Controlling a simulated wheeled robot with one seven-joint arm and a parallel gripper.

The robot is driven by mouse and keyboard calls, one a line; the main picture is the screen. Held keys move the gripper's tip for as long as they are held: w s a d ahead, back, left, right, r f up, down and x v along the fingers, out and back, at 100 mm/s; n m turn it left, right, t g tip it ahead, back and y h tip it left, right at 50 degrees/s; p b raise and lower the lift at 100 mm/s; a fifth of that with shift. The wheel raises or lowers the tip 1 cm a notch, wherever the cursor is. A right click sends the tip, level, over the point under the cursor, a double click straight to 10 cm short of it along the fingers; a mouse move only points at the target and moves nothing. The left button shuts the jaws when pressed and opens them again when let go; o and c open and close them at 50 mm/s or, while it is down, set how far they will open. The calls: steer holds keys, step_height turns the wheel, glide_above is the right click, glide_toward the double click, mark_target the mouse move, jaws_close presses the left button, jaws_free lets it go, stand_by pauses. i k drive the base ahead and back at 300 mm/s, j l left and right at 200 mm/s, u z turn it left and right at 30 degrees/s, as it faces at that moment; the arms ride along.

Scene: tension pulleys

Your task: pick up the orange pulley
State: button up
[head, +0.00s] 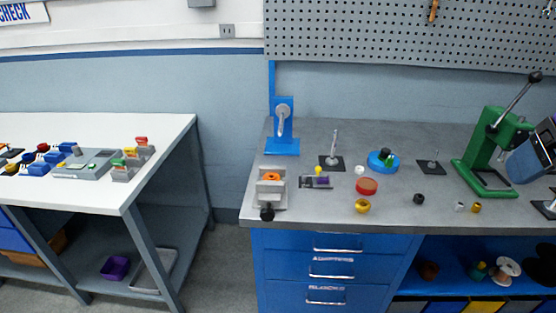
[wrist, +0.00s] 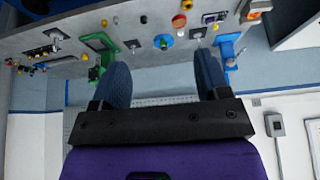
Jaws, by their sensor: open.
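An orange round part (head: 270,177), which looks like the orange pulley, sits on a pale grey fixture (head: 269,195) at the bench's left end. In the wrist view an orange part (wrist: 253,15) shows on that fixture at the top right. A red-orange disc (head: 367,187) lies near the bench's middle; it shows in the wrist view as a red disc (wrist: 179,21). My gripper (wrist: 162,62) is open, with nothing between its blue fingers. It is apart from both parts. A blue piece at the head view's right edge may be my gripper; I cannot tell.
The grey bench (head: 330,215) holds a yellow pulley (head: 362,206), a blue round base (head: 383,162), a blue stand (head: 282,130), rods on dark plates and a green press (head: 490,155). A white table (head: 150,125) stands left, across a floor gap (head: 215,255).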

mark_target(269, 175)
steer(key=i+j, duration=0.1)
steer(key=j, duration=0.45)
steer(key=i+j, duration=0.1)
steer(key=j, duration=0.4)
steer(key=i+j, duration=0.1)
steer(key=j, duration=0.45)
steer(key=i+j, duration=0.1)
steer(key=j, duration=0.45)
steer(key=i+j, duration=0.1)
steer(key=j, duration=0.45)
steer(key=l+z, duration=0.05)
